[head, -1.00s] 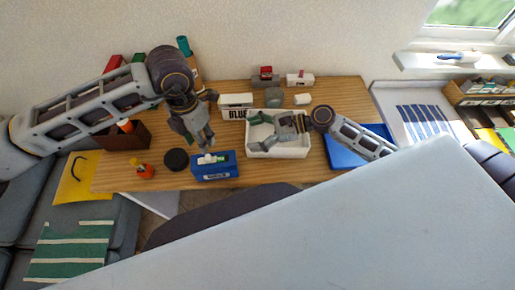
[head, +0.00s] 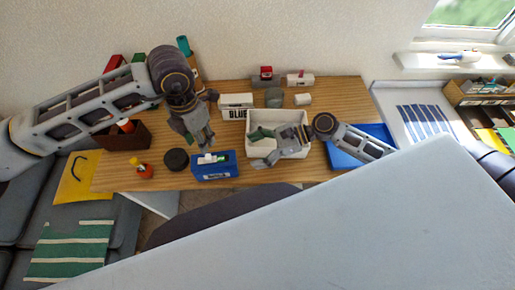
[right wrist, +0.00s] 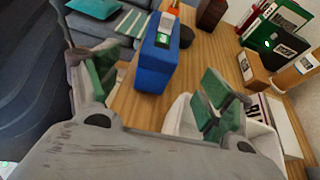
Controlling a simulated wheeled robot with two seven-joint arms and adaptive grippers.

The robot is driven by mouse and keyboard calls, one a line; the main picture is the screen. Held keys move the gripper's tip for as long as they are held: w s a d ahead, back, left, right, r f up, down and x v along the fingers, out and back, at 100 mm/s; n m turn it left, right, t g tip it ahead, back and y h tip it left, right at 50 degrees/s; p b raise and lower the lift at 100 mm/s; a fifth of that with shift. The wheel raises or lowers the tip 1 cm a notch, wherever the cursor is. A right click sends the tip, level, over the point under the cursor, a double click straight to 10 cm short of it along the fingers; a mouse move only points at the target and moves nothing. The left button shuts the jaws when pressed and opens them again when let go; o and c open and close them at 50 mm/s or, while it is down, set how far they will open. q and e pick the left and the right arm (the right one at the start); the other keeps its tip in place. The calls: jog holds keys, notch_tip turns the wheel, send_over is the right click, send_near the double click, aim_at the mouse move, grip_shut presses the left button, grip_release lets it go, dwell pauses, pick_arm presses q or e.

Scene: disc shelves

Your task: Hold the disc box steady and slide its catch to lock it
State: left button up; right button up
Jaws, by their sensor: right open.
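The blue disc box (head: 216,171) stands near the front edge of the wooden table, with a white and green catch (head: 212,158) on top. It also shows in the right wrist view (right wrist: 153,70), beyond and between the fingers. My left gripper (head: 205,143) points down just above and behind the box; whether its fingers touch it or are closed I cannot tell. My right gripper (head: 258,147) is open and empty, right of the box and over the white tray, pointing left. Its green-padded fingers are spread wide in the right wrist view (right wrist: 160,88).
The white tray (head: 304,147) lies under my right gripper. A box marked BLUE (head: 237,102) stands behind. A black round thing (head: 176,160) and an orange bottle (head: 145,172) are left of the disc box. A blue mat (head: 343,158) lies to the right.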

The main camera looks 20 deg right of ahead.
aim_at(220, 162)
jog(key=shift+x, duration=6.7)
jog(key=shift+c, duration=0.3)
